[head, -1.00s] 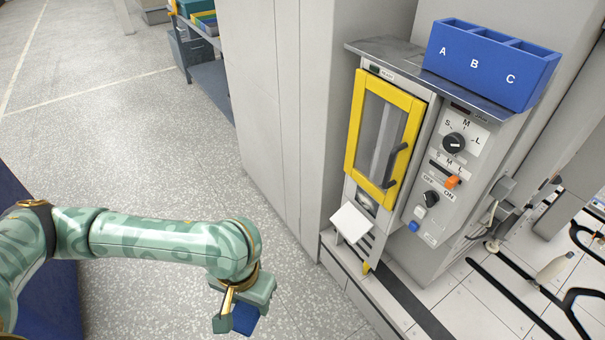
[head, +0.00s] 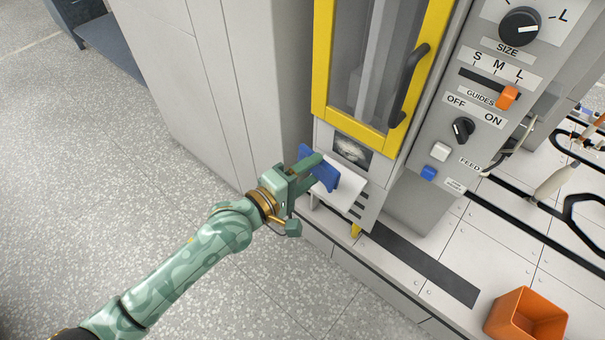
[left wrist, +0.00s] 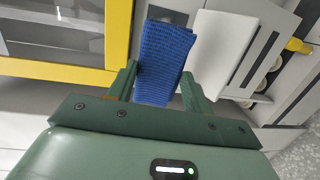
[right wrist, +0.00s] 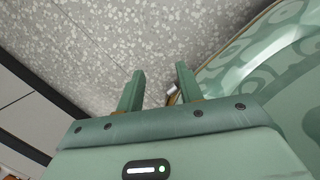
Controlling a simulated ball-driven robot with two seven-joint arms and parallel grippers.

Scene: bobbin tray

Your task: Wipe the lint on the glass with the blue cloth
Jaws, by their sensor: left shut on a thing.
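The blue cloth (head: 320,168) is held between the fingers of my left gripper (head: 308,175). It also shows, ribbed and folded, in the left wrist view (left wrist: 165,62). The small dark glass (head: 352,150) with a whitish patch of lint on it sits under the yellow-framed door. The cloth is just left of and below the glass in the head view, and I cannot tell whether they touch. The glass cannot be made out in the left wrist view. My right gripper (right wrist: 158,92) is open and empty above the speckled floor, outside the head view.
A white sloping plate (head: 345,193) juts out below the glass, close to the cloth. The yellow door (head: 322,112) has a black handle (head: 408,85). A control panel (head: 490,130) with knobs and buttons is to the right. An orange bin (head: 525,318) stands lower right.

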